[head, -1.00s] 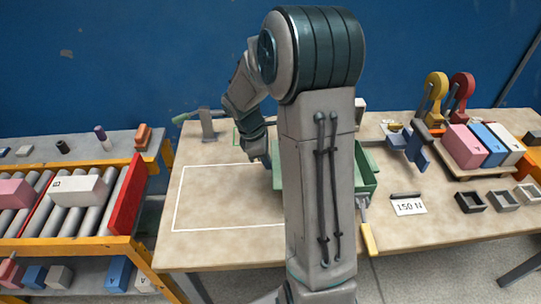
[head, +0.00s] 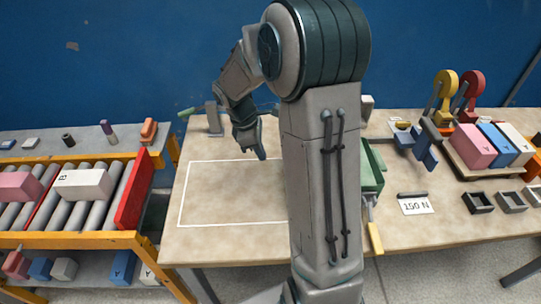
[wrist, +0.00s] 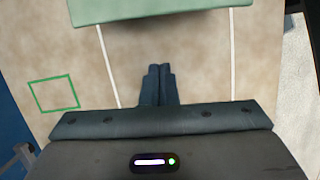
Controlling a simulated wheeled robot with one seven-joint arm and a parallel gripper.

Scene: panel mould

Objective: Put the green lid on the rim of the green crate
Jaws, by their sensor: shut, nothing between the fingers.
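The green crate (head: 373,168) stands on the table, mostly hidden behind my arm; only its right part shows in the head view. In the wrist view a flat pale green surface (wrist: 160,8) crosses the top edge. I cannot tell whether it is the lid or part of the crate, and the lid is not clearly seen elsewhere. My gripper (head: 262,157) is shut and empty, pointing down over the table left of the crate. Its closed fingers (wrist: 160,70) show in the wrist view, apart from the green surface.
A white outline (head: 181,195) marks bare table at the left. A green square outline (wrist: 54,93) is drawn on the table. A yellow-handled tool (head: 375,238) lies at the front edge. Blocks on a tray (head: 490,168) stand right; a roller rack (head: 80,240) stands left.

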